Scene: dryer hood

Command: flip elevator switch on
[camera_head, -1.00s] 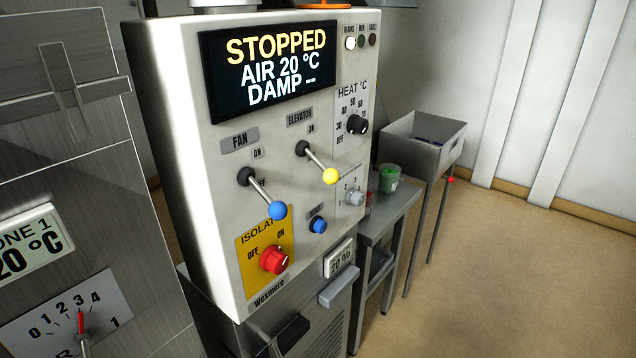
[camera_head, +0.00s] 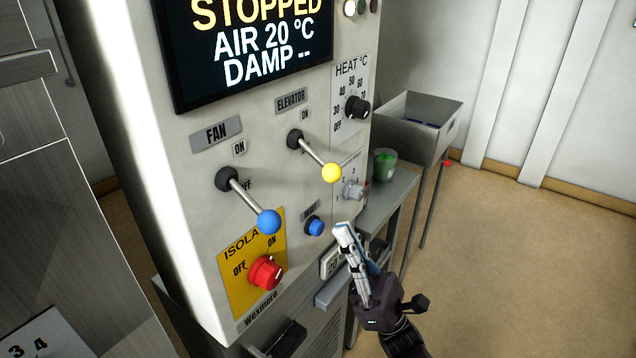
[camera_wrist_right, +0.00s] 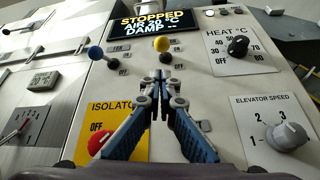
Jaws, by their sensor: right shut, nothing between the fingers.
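The elevator switch is a lever with a yellow ball (camera_head: 331,173) on the control panel, under the ELEVATOR label (camera_head: 291,99). Its rod slopes down and to the right from a black pivot, away from the ON mark above. The yellow ball also shows in the wrist view (camera_wrist_right: 161,44), just above my right fingertips in the picture. My right gripper (camera_head: 343,232) is shut and empty, below the yellow ball in the head view and apart from it. In the wrist view its fingertips (camera_wrist_right: 160,76) meet in front of the panel. My left gripper is not in view.
The fan lever with a blue ball (camera_head: 269,221) is to the left. A red isolator knob (camera_head: 266,272), a blue button (camera_head: 315,227), a grey speed knob (camera_head: 353,190) and a black heat knob (camera_head: 357,107) surround it. The display (camera_head: 262,45) reads STOPPED. Open floor lies right.

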